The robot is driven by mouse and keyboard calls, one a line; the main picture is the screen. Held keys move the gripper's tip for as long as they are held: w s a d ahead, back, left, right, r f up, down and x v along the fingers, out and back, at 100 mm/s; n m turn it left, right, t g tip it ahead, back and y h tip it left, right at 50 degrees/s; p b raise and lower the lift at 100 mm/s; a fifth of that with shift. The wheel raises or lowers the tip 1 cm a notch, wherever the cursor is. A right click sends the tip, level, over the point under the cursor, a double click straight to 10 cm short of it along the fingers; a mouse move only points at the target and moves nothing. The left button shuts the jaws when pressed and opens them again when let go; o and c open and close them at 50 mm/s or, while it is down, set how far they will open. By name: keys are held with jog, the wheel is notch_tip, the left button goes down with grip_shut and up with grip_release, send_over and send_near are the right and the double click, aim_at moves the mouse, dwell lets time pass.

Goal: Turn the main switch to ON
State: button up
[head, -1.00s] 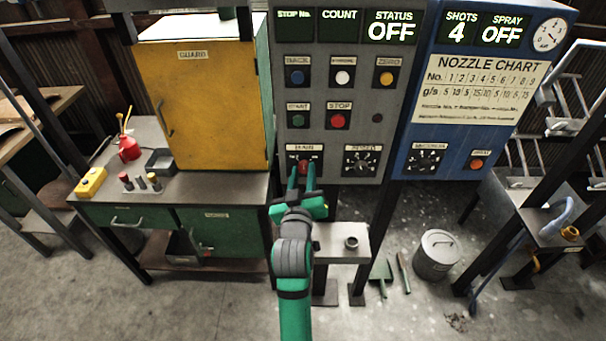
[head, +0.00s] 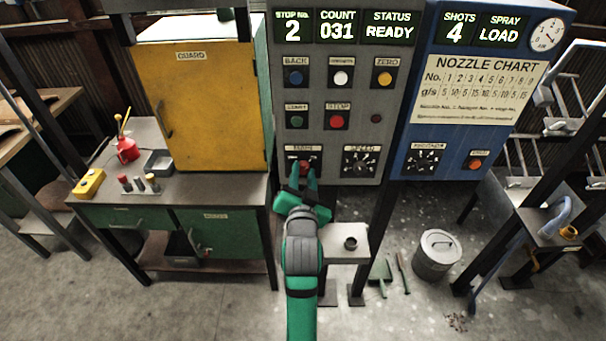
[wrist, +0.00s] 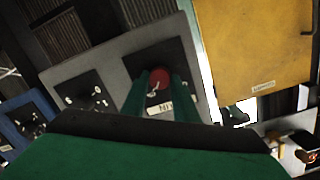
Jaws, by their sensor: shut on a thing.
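The main switch (head: 304,167) is a red knob on a dark plate at the lower left of the grey control panel (head: 353,96). My gripper (head: 304,175) reaches up to it from below, with its two green fingers on either side of the knob. In the wrist view the red knob (wrist: 159,79) sits between the fingertips (wrist: 160,86), and the gripper is shut on it. The fingers hide part of the knob and its plate.
A speed dial (head: 361,161) sits right of the switch, with the red stop button (head: 337,122) above. The blue panel (head: 480,80) at right shows SHOTS 4 and SPRAY LOAD. A small shelf (head: 338,250) with a cup stands below. A yellow guard cabinet (head: 200,105) stands at left.

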jog(key=shift+d+r+m, duration=0.1)
jog(key=shift+r+m, duration=0.1)
jog(key=shift+m, duration=0.4)
jog(key=o, duration=1.1)
jog(key=shift+f, duration=0.1)
jog(key=shift+c, duration=0.2)
jog(key=s, duration=1)
jog(key=shift+s+r, duration=0.35)
jog(key=shift+r, duration=0.1)
jog(key=shift+f, duration=0.1)
